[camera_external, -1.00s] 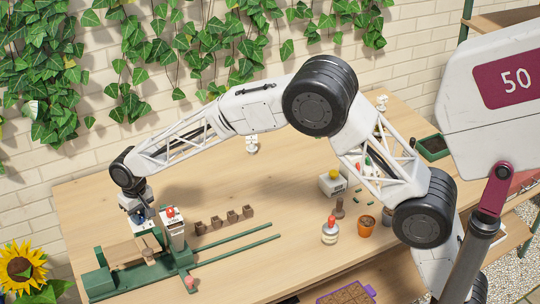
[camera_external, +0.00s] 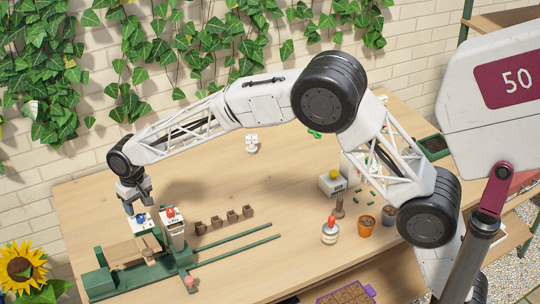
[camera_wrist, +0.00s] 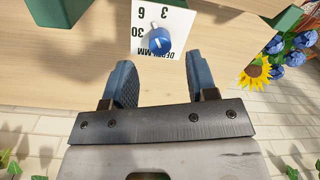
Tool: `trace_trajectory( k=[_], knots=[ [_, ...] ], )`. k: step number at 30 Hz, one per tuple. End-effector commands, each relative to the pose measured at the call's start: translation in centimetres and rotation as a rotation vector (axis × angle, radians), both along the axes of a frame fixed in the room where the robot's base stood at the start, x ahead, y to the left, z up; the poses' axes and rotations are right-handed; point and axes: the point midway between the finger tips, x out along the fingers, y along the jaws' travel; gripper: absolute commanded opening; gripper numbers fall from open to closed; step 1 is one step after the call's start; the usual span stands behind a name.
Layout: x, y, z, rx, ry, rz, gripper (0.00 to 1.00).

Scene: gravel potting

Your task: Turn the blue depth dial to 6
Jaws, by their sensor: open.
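The blue depth dial (camera_wrist: 158,43) is on a white plate (camera_wrist: 178,22) marked with 3, 6, 30 and "DEPTH MM". In the wrist view it lies just beyond my fingertips, between their lines. A pale pointer mark shows on the dial, but I cannot tell exactly which number it points to. In the external view the blue dial (camera_external: 141,217) sits on the green machine, below my gripper (camera_external: 140,204). My gripper, also in the wrist view (camera_wrist: 157,64), is open and empty, its two blue-grey fingers apart from the dial.
A red dial (camera_external: 170,211) on a white box stands right beside the blue dial. Green rails (camera_external: 235,243) run right from the machine. Several small brown pots (camera_external: 217,222) stand behind them. A red-topped jar (camera_external: 330,232) and orange pot (camera_external: 366,227) stand further right.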

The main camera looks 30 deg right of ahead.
Motion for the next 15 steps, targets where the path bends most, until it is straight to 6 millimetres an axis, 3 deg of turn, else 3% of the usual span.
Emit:
trace_trajectory(
  k=[6,15],
  knots=[
    [0.0,-0.1,2.6,0.0,-0.001,0.0,0.53],
    [0.0,-0.1,3.7,0.0,0.0,0.0,0.53]
  ],
)
